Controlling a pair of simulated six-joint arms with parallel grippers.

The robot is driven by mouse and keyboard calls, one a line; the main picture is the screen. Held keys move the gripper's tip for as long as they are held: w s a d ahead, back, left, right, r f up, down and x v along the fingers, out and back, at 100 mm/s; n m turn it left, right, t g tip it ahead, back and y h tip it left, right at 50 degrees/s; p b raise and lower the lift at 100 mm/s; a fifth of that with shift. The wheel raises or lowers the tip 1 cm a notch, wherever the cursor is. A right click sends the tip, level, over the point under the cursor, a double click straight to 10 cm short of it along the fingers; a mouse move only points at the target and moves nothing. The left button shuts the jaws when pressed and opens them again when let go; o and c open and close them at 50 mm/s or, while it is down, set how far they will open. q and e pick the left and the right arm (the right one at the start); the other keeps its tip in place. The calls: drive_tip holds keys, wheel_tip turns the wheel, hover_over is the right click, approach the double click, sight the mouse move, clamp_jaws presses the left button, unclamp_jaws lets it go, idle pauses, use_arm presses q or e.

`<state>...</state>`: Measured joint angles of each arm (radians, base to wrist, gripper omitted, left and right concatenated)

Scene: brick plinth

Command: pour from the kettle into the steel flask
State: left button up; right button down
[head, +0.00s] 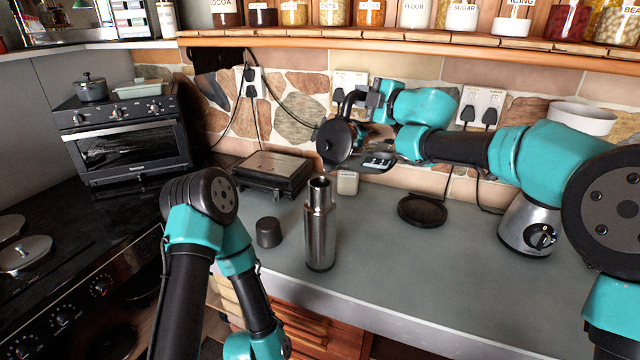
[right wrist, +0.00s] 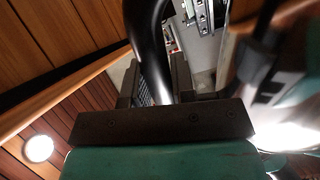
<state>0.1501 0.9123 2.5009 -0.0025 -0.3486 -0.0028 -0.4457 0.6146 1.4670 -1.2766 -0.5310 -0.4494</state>
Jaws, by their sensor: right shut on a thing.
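The steel flask (head: 320,230) stands upright and open-topped on the grey worktop. The kettle (head: 336,141) is in the air above and behind the flask, tipped over with its dark round end facing left. Its spout is hard to make out, and no stream of water shows. My right gripper (head: 374,103) is shut on the kettle's black handle, which also runs between the fingers in the right wrist view (right wrist: 157,75). My left arm comes up at the lower left of the head view, but its gripper is out of the picture.
A dark cap (head: 268,232) stands left of the flask. The kettle's round black base (head: 423,210) lies at the right. A black grill (head: 272,172) sits behind, with a small white box (head: 347,183) near it. The front of the worktop right of the flask is clear.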

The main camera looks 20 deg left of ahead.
sight(345, 104)
drive_tip(key=shift+s+a+r+n, duration=0.5)
drive_tip(key=shift+s+a+n, duration=0.1)
drive_tip(key=shift+s, duration=0.3)
drive_tip(key=shift+s+a+r+n, duration=0.5)
drive_tip(key=shift+s+a+n, duration=0.1)
drive_tip(key=shift+s, duration=0.35)
drive_tip(key=shift+s+a+r+n, duration=0.5)
drive_tip(key=shift+s+n, duration=0.1)
drive_tip(key=shift+s, duration=0.3)
idle(5.2)
